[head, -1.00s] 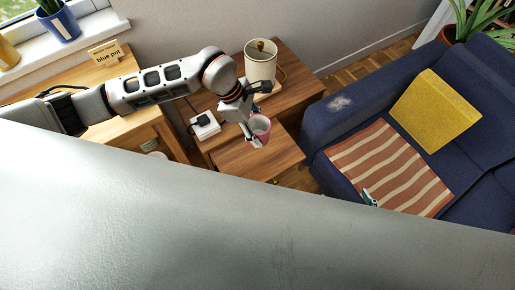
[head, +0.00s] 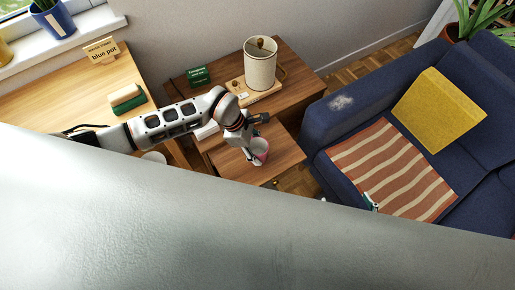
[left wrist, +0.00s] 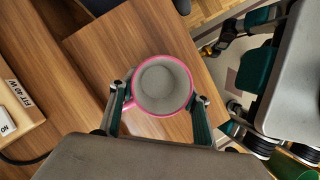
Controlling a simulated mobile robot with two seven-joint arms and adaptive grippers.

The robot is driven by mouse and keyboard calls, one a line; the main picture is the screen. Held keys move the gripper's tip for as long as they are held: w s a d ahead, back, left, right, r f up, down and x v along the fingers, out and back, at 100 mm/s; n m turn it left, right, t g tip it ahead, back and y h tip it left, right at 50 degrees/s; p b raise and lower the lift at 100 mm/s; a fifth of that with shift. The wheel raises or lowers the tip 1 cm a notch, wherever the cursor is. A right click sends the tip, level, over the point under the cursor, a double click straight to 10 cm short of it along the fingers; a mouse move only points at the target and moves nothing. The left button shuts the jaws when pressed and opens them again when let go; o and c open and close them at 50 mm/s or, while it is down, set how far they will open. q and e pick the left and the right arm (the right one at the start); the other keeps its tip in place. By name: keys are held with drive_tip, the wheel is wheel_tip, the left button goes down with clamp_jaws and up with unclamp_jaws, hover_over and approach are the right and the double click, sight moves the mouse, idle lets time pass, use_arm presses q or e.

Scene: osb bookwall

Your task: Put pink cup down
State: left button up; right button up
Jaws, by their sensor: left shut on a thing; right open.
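The pink cup (head: 261,149) has a pink rim and a pale grey inside. My left gripper (head: 255,154) is shut on it. In the left wrist view the cup (left wrist: 161,84) is seen from above, its mouth facing the camera, with a finger on each side. The cup is over the lower wooden surface (head: 283,157); I cannot tell whether it touches it. My right gripper (head: 370,202) shows only a small part above the pale shape in the foreground, by the striped blanket. It is open, apart from the cup.
A blue sofa (head: 330,115) stands to the right. A desk (head: 60,95) at left holds a green and tan block (head: 127,98). The lower wooden surface around the cup looks clear.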

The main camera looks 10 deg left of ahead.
use_arm(q)
drive_tip(key=o, duration=1.3)
